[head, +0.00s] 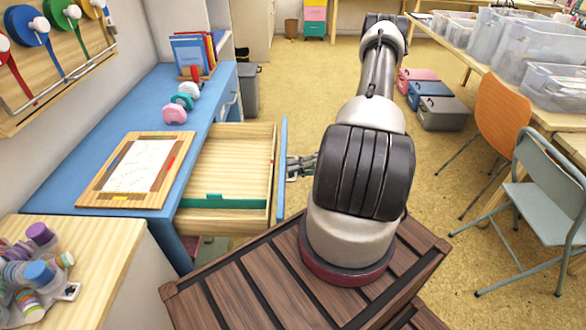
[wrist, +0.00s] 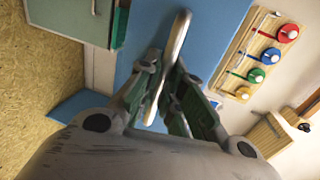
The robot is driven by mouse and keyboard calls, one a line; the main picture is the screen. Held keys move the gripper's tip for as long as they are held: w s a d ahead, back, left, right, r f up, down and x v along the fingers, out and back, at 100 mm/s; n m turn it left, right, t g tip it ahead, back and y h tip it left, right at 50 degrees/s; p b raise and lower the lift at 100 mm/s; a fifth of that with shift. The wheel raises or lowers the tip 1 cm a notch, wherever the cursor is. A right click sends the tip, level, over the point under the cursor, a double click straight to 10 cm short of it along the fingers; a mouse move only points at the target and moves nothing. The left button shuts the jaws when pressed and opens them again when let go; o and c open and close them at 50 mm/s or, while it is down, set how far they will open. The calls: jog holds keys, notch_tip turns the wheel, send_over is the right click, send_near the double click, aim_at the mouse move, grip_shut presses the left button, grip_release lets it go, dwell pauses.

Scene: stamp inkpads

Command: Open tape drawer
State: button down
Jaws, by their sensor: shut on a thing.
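The drawer (head: 225,165) is pulled far out of the blue desk (head: 90,110). Its wooden inside shows, with a green strip (head: 218,202) near the close end. My gripper (head: 296,167) is at the outer side of the blue drawer front (head: 281,185). In the wrist view, my gripper (wrist: 165,78) is shut on a pale bar handle (wrist: 181,35), with a finger on each side. The blue drawer front (wrist: 143,40) fills the middle behind it. The handle is hidden in the head view.
A wooden board with paper (head: 138,172) lies on the desk beside the drawer. A wooden table with tape rolls (head: 38,275) is at the near left.

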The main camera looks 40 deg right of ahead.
jog(key=c, duration=1.8)
grip_release()
jog(key=v, duration=1.2)
